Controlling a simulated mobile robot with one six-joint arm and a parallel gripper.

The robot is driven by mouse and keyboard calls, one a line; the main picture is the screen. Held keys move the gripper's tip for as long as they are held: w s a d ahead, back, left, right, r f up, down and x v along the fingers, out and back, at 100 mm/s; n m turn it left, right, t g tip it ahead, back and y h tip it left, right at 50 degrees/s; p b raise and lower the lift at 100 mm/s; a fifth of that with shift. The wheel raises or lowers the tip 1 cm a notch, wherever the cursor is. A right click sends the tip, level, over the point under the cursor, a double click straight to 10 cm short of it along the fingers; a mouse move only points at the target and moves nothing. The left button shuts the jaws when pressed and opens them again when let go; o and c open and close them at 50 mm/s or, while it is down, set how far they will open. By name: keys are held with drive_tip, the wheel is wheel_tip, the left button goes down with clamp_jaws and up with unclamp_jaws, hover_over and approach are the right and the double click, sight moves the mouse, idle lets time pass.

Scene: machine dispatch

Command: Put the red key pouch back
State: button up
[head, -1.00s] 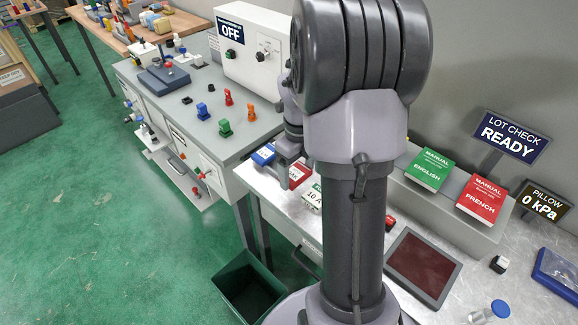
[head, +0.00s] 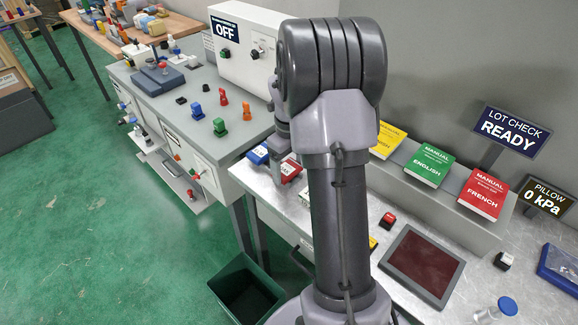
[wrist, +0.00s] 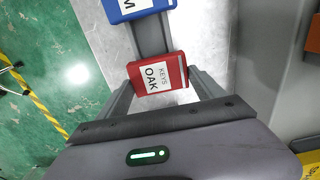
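The red key pouch (wrist: 158,85), labelled KEYS OAK, lies flat at the end of a grey strip beside a blue pouch (wrist: 137,8) in the wrist view. In the head view the red pouch (head: 291,170) is partly hidden by my arm, to the right of the blue pouch (head: 258,155). My gripper (wrist: 160,80) has one finger on each side of the red pouch, with the fingertips at its edges. I cannot tell whether they press on it. In the head view my gripper (head: 277,172) is low over the bench's left end.
Green (head: 429,165), red (head: 483,194) and yellow (head: 387,140) manuals lie on a grey ledge along the wall. A dark tablet-like panel (head: 421,265) lies on the metal bench. A green bin (head: 247,290) stands on the floor. A grey machine cabinet adjoins at left.

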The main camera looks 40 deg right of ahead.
drive_tip(key=o, duration=0.4)
drive_tip(key=shift+c, duration=0.2)
